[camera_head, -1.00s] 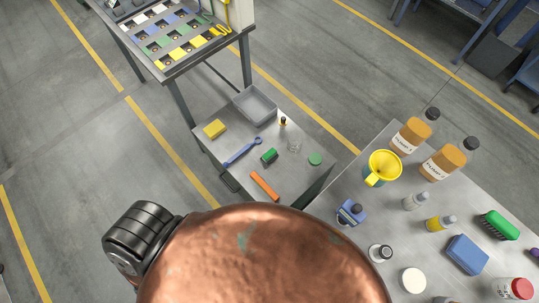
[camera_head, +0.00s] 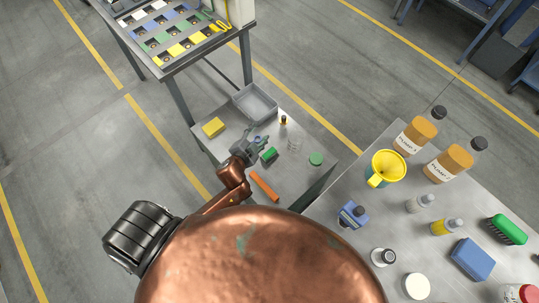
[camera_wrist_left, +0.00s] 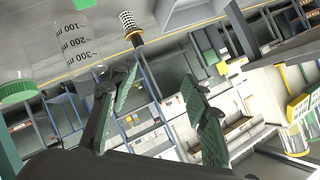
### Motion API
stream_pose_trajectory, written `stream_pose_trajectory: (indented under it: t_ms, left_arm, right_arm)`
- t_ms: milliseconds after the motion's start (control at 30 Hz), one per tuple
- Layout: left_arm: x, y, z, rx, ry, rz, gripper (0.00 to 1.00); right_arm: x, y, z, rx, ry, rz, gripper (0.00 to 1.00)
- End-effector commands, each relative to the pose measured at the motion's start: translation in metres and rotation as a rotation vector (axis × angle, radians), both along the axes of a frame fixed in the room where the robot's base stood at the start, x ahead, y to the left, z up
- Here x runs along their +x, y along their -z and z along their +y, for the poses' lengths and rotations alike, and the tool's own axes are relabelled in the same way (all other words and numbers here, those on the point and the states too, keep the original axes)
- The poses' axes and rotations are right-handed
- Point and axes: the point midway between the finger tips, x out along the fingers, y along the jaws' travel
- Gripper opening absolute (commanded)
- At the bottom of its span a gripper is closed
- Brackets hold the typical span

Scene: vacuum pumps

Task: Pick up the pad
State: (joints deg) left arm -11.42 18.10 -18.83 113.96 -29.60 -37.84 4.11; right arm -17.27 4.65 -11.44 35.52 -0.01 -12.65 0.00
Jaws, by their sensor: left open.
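No single thing is plainly marked as the pad. A flat green disc (camera_head: 316,158) lies on the low cart (camera_head: 304,186), near its right corner; a green disc also shows in the left wrist view (camera_wrist_left: 17,92). A yellow block (camera_head: 214,127) lies at the cart's left side, and a blue block (camera_head: 472,258) on the right table. My left gripper (camera_head: 262,139) is over the middle of the cart, between the yellow block and the green disc. Its fingers are apart and empty in the left wrist view (camera_wrist_left: 166,92). My right gripper is not seen.
A grey tray (camera_head: 255,104), a small dark-topped piece (camera_head: 283,120), a clear beaker (camera_head: 295,144), a green piece (camera_head: 270,154) and an orange bar (camera_head: 264,187) are around the gripper.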

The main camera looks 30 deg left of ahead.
Motion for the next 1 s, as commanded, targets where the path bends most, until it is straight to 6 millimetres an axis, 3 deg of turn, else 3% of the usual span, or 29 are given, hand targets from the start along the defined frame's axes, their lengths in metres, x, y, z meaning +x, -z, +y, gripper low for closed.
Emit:
stream_pose_trajectory:
  t_ms: [33, 100, 200, 267, 333, 400, 500, 567, 600, 667, 733, 800, 900, 1000]
  left_arm:
    - [0.03, -0.033, -0.027, 0.069, 0.11, -0.111, 0.43]
    - [0.059, -0.077, -0.077, 0.174, 0.29, -0.268, 0.43]
    - [0.074, -0.122, -0.157, 0.329, 0.574, -0.46, 0.43]
    - [0.069, -0.135, -0.204, 0.424, 0.757, -0.55, 0.43]
    - [0.055, -0.134, -0.251, 0.546, 0.978, -0.629, 0.43]
    - [0.035, -0.118, -0.288, 0.67, 1.206, -0.67, 0.43]
    - [0.007, -0.071, -0.308, 0.859, 1.535, -0.656, 0.43]
    - [-0.006, -0.036, -0.3, 0.975, 1.726, -0.597, 0.43]
    - [-0.012, -0.012, -0.286, 1.053, 1.848, -0.539, 0.43]
    - [-0.016, 0.021, -0.254, 1.162, 2.013, -0.419, 0.43]
    - [-0.014, 0.051, -0.206, 1.275, 2.169, -0.248, 0.43]
    - [-0.009, 0.068, -0.155, 1.362, 2.282, -0.063, 0.43]
    - [-0.002, 0.077, -0.095, 1.439, 2.376, 0.166, 0.43]
    - [0.004, 0.077, -0.057, 1.477, 2.415, 0.313, 0.43]
  right_arm:
    - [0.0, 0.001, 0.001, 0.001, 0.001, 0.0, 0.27]
    - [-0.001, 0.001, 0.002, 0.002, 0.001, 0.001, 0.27]
    - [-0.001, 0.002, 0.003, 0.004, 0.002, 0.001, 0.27]
    - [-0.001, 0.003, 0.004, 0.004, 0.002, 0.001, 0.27]
    - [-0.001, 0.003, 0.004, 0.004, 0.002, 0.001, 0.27]
    - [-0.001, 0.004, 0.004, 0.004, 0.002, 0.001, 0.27]
    - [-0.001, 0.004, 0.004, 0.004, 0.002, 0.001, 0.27]
    - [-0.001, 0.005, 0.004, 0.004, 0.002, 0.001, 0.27]
    - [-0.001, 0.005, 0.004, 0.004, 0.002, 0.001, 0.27]
    - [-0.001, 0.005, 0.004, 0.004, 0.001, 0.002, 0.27]
    - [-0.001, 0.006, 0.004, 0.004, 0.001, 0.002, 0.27]
    - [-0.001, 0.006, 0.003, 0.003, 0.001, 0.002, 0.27]
    - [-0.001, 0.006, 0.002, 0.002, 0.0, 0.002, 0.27]
    - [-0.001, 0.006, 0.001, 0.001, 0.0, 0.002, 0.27]
